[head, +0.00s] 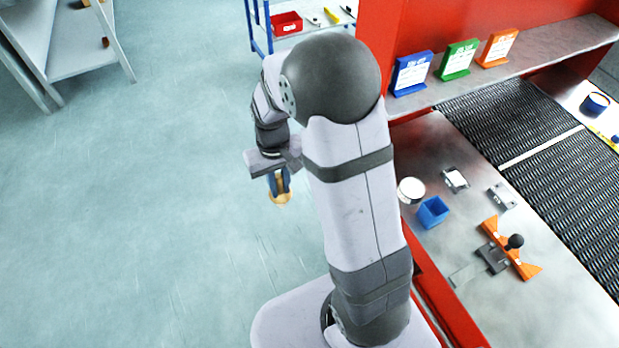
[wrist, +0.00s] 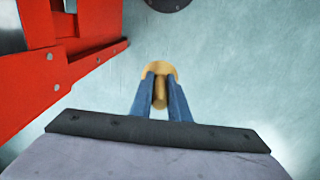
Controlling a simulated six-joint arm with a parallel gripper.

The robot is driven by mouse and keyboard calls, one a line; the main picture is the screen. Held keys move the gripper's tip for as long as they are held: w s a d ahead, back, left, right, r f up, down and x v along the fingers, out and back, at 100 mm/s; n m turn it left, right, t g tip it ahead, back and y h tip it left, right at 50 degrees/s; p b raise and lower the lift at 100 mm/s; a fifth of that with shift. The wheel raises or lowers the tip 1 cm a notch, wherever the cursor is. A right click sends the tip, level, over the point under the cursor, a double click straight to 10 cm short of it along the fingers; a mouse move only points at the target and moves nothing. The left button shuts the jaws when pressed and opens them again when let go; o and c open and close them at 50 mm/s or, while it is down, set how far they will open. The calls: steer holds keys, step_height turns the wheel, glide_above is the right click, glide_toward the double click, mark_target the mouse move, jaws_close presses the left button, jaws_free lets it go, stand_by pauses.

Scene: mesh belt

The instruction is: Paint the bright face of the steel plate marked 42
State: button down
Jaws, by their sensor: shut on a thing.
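My gripper (head: 279,186) hangs over the open floor, left of the bench, its blue fingers shut on a tan tool (head: 280,199). In the wrist view the tool (wrist: 160,90) has a round shaft between the fingers and a wider rounded end beyond. On the steel bench lie two small grey metal pieces, one near the belt's edge (head: 455,179) and one to its right (head: 502,196). A darker plate (head: 492,258) lies at an orange fixture (head: 526,268) with a black knob. No number is readable on any of them.
A round white-topped pot (head: 411,190) and a blue open box (head: 433,211) stand at the bench's left edge. The dark mesh belt (head: 510,120) runs behind. Blue, green and orange card stands (head: 457,60) line the shelf. A red frame (wrist: 75,45) is close in the wrist view.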

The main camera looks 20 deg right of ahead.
stand_by(0.4)
steer(key=s+d+r+m+p, duration=0.2)
steer(key=s+d+r+m, duration=0.2)
steer(key=d+m, duration=0.45)
steer(key=s+d+r+m+p, duration=0.1)
steer(key=s+d+r+m, duration=0.4)
steer(key=d, duration=0.7)
steer(key=s+d+r+m+p, duration=0.2)
steer(key=s+d+r+m, duration=0.15)
steer(key=d+m, duration=0.6)
steer(key=s+d+f+n+p, duration=0.1)
steer(key=s+d+n+p, duration=0.1)
steer(key=d+n, duration=1.2)
steer(key=shift+d+p, duration=0.6)
steer(key=shift+d, duration=0.2)
steer(key=shift+f, duration=0.2)
